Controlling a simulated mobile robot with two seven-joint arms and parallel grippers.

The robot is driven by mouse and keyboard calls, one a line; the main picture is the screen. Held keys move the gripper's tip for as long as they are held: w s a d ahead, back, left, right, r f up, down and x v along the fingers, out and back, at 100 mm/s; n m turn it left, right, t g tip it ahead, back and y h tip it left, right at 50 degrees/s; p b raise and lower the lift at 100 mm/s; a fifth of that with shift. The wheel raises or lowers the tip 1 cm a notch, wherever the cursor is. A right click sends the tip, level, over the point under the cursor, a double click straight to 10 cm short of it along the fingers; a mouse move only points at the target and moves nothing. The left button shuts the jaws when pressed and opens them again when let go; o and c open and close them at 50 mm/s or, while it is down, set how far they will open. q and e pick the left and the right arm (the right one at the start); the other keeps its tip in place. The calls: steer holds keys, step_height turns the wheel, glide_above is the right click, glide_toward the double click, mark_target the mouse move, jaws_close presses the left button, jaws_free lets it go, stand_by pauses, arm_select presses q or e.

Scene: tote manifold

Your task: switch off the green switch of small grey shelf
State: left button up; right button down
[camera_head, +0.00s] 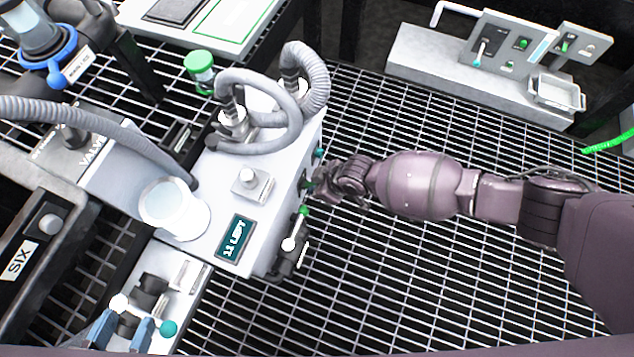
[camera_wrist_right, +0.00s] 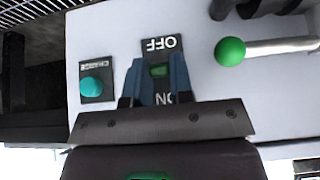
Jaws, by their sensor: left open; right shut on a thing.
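The green switch (camera_wrist_right: 160,71) shows in the right wrist view on a pale panel, between an upside-down OFF label (camera_wrist_right: 160,46) and a partly hidden ON label (camera_wrist_right: 166,98). My right gripper (camera_wrist_right: 157,77) has its two blue-grey fingers closed on either side of it. In the head view my right gripper (camera_head: 314,181) reaches from the right to the side of a pale grey box (camera_head: 212,215) marked "11 LEFT"; the switch is hidden there by the hand. Whether this box is the small grey shelf I cannot tell.
A teal button (camera_wrist_right: 92,87) and a green-knobbed lever (camera_wrist_right: 230,51) flank the switch. Grey hoses (camera_head: 262,105) loop over the box. Another grey unit (camera_head: 450,72) with green switches stands at the upper right. Open metal grating (camera_head: 420,270) lies under my right arm.

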arm_select(q)
steer(key=shift+w+r+t+b, duration=0.15)
steer(key=shift+t+b, duration=0.15)
arm_select(e)
steer(key=shift+d+f+t+y, duration=0.1)
steer(key=shift+f+t+y, duration=0.4)
steer(key=shift+y, duration=0.7)
steer(key=shift+d+f+t+y, duration=0.1)
steer(key=shift+f+t+y, duration=0.4)
steer(key=shift+y, duration=0.7)
steer(key=shift+f+t+y, duration=0.4)
steer(key=shift+t+y, duration=0.1)
steer(key=shift+y, duration=0.7)
arm_select(q)
steer(key=shift+s+a, duration=0.15)
steer(key=shift+s, duration=0.15)
arm_select(e)
steer(key=c, duration=1)
jaws_free()
arm_select(q)
steer(key=shift+w, duration=0.1)
